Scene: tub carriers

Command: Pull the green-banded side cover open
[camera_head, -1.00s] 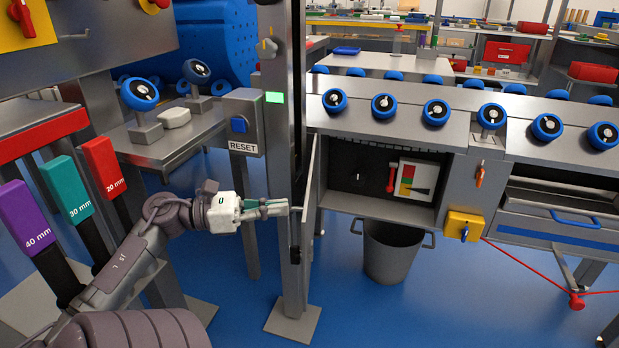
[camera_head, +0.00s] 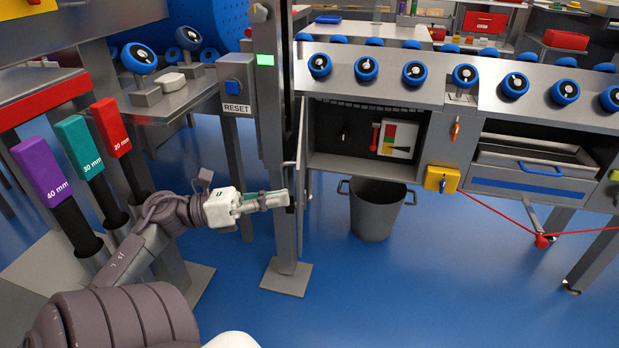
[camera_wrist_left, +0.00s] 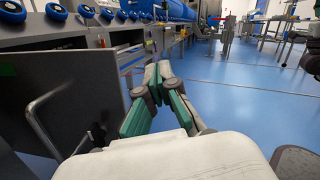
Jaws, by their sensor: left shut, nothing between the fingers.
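The side cover (camera_head: 301,160) is a grey panel, seen nearly edge-on in the head view. It stands swung out at the left side of an open compartment (camera_head: 345,165). In the left wrist view the cover (camera_wrist_left: 75,80) fills the left side, with a bent metal handle (camera_wrist_left: 38,125) on its face. A bit of green shows at the far left edge there; a full green band cannot be made out. My left gripper (camera_head: 287,198) is shut and empty, near the cover's lower edge. Its fingers (camera_wrist_left: 157,75) are right of the cover and apart from the handle.
A steel post (camera_head: 277,180) with a RESET box (camera_head: 237,95) stands behind my left gripper. A grey bin (camera_head: 377,212) is under the compartment. Coloured levers (camera_head: 75,145) stand at the left. A red cord (camera_head: 490,208) runs at the right. The blue floor is clear in front.

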